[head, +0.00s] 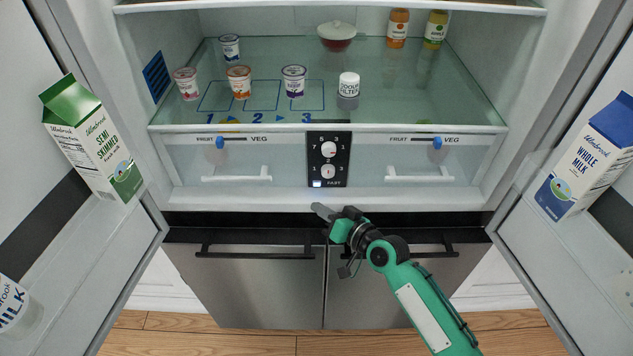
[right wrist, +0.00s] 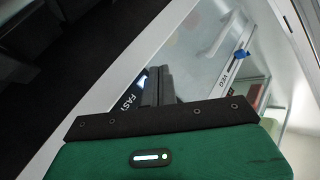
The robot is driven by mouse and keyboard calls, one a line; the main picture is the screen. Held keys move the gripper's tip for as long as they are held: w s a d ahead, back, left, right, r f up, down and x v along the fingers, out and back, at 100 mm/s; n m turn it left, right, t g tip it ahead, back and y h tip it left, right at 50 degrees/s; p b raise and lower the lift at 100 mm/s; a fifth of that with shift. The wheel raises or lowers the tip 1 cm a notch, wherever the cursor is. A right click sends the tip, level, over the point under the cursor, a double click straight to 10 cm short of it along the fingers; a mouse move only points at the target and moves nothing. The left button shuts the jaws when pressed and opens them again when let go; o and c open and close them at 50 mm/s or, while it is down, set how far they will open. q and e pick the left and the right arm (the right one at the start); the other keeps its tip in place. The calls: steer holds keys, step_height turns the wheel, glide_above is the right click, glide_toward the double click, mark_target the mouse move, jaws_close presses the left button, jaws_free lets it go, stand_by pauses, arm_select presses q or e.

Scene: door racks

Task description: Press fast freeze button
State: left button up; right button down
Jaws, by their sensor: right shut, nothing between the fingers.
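The fast freeze button is a small pale blue-white square (head: 317,183) at the bottom left of the black control panel (head: 341,168), beside the word FAST. My right gripper (head: 320,209) is shut and empty. In the head view its fingertips are just below the panel, in front of the fridge's lower edge, apart from the button in the picture. In the right wrist view the closed fingers (right wrist: 159,86) point toward the panel (right wrist: 131,93), close to the FAST lettering. My left gripper is not in view.
Two dials (head: 328,149) sit above the button. Drawers with white handles (head: 237,174) flank the panel. Steel lower drawers (head: 255,285) are underneath. Both doors stand open with milk cartons (head: 92,140) on them. Yogurt cups (head: 293,80) and jars stand on the glass shelf.

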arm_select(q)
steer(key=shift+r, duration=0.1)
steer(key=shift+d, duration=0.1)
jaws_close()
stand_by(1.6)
